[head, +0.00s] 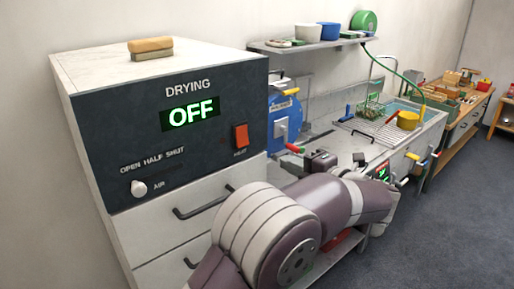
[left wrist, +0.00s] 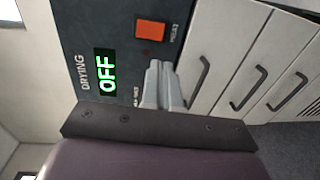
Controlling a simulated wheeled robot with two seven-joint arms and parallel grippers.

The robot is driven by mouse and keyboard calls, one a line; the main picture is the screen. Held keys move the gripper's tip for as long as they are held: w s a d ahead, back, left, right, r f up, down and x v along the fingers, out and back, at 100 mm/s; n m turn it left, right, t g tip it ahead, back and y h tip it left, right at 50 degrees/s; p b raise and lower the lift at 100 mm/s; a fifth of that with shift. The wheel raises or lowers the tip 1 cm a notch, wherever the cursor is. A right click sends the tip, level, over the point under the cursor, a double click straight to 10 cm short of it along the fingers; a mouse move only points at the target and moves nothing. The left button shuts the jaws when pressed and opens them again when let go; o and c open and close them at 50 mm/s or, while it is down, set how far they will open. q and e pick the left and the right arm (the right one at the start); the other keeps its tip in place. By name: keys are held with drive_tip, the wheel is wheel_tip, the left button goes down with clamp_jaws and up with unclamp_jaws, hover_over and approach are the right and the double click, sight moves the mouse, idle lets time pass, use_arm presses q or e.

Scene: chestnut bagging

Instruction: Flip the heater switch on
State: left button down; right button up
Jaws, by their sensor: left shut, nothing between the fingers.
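The heater switch (head: 240,136) is an orange-red rocker labelled HEAT on the dark front panel of the drying cabinet (head: 120,150). The display (head: 190,114) reads OFF in green. In the left wrist view the switch (left wrist: 150,30) lies just beyond the fingertips, and the display (left wrist: 106,72) also reads OFF. My left gripper (left wrist: 158,66) is shut and empty, its fingers directed toward the panel beside the switch. In the head view my left gripper (head: 288,168) is right of the cabinet's front, apart from the switch. My right gripper is not in view.
The white air knob (head: 139,188) is low on the panel, above drawers with dark handles (head: 203,202). A wooden-backed brush (head: 151,48) lies on the cabinet. A blue machine (head: 285,115) and a counter with sink rack (head: 375,130) stand to the right.

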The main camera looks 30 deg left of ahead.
use_arm(q)
drive_tip(key=p, duration=0.2)
approach(243, 144)
drive_tip(key=p+x, duration=0.3)
drive_tip(key=x, duration=0.2)
drive_tip(key=shift+w+a+r, duration=0.1)
drive_tip(key=shift+w+a, duration=0.1)
drive_tip(key=shift+a, duration=0.15)
drive_tip(key=shift+w+a+f+p, duration=0.2)
drive_tip(key=shift+a+p, duration=0.1)
drive_tip(key=shift+a, duration=0.25)
